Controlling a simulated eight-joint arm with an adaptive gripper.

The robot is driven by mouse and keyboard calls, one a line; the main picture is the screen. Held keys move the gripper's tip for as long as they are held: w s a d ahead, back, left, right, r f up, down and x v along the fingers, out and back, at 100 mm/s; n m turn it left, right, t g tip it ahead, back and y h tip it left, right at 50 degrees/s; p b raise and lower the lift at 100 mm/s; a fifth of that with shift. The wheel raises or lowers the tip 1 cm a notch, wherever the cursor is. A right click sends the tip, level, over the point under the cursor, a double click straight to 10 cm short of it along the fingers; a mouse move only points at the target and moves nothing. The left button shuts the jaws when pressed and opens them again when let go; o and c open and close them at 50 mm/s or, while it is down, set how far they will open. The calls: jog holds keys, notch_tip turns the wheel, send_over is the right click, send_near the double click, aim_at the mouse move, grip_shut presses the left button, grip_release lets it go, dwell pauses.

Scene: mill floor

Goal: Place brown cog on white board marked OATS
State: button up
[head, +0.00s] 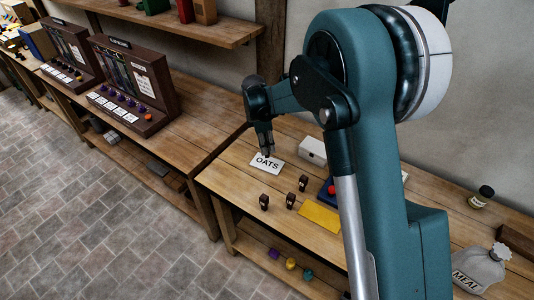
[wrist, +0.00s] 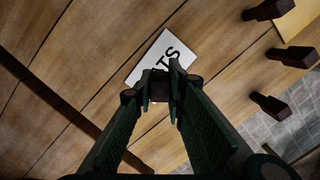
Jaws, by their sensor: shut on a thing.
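My gripper (head: 267,150) points down over the white board marked OATS (head: 275,168) on the wooden bench. In the wrist view its fingertips (wrist: 160,88) are shut on a small dark brown piece, the brown cog (wrist: 159,90), which is mostly hidden by the fingers. The cog shows in front of the board (wrist: 150,62), covering part of its lettering. I cannot tell whether the cog touches the board.
Three dark brown upright pieces (head: 264,202) stand right of the board, near a yellow sheet (head: 320,218). A white box (head: 312,150) and a blue item with a red top (head: 328,190) stand behind. A jar (head: 481,197) and MEAL sack (head: 482,272) are far right.

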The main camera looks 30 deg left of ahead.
aim_at(267, 157)
jog(key=shift+f, duration=0.1)
jog(key=shift+f, duration=1.85)
jog(key=shift+f, duration=0.2)
jog(key=o, duration=0.8)
jog(key=shift+r, duration=0.15)
notch_tip(267, 157, up, 12)
jog(key=s+a, duration=0.1)
jog(key=shift+s+a, duration=0.15)
